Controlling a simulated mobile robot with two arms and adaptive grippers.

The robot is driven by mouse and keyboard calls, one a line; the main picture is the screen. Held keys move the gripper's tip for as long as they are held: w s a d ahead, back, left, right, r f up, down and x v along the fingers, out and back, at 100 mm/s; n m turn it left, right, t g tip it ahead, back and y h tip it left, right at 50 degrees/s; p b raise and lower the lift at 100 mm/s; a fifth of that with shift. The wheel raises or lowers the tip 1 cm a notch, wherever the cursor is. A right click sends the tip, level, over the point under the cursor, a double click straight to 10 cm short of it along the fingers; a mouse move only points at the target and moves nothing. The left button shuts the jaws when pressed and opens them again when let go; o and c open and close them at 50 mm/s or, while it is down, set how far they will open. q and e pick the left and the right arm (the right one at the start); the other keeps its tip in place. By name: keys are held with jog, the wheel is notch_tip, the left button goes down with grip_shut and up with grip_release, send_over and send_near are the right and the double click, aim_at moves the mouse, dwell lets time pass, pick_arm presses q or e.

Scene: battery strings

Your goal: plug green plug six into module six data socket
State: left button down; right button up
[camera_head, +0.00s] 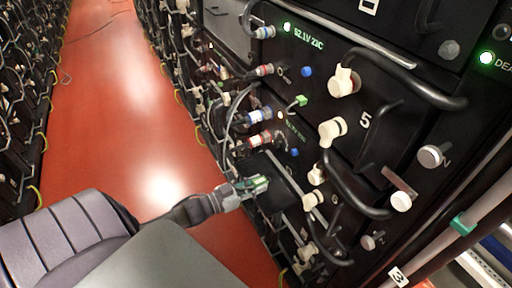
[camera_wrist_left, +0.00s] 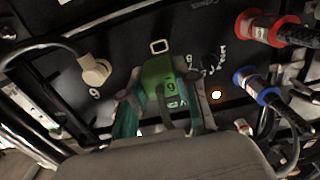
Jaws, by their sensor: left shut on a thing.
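My left gripper (camera_head: 258,186) is shut on the green plug (camera_head: 262,183), low in front of the dark module below the one marked 5. In the left wrist view the green plug (camera_wrist_left: 160,82) bears a 6 and sits between the two fingers of the left gripper (camera_wrist_left: 163,112). A pale-framed square socket (camera_wrist_left: 160,46) shows on the black module face (camera_wrist_left: 120,55) just beyond the plug's tip. I cannot tell whether the plug touches it. The right gripper is not in view.
A red-ringed connector (camera_wrist_left: 262,28) and a blue-ringed connector (camera_wrist_left: 255,82) with cables stand to the right of the plug. A cream knob (camera_wrist_left: 95,72) is to its left. Black handles (camera_head: 355,190) stick out from the modules. The red aisle floor (camera_head: 120,110) is clear.

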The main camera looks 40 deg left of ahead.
aim_at(267, 179)
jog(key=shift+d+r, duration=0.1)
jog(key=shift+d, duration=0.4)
pick_arm(q)
jog(key=shift+r+p, duration=0.1)
jog(key=shift+p, duration=0.25)
jog(key=shift+w+d, duration=0.2)
jog(key=shift+w, duration=0.1)
jog(key=b+x, duration=0.1)
jog(key=x, duration=0.2)
jog(key=shift+w, duration=0.1)
jog(key=shift+b+x, duration=0.3)
jog(key=shift+x, duration=0.6)
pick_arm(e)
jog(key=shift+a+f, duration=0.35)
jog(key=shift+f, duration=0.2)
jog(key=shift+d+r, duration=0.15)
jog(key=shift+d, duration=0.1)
pick_arm(q)
jog(key=shift+p, duration=0.3)
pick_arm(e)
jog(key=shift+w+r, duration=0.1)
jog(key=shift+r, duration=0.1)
pick_arm(q)
jog(key=shift+w+d, duration=0.15)
jog(key=shift+w, duration=0.05)
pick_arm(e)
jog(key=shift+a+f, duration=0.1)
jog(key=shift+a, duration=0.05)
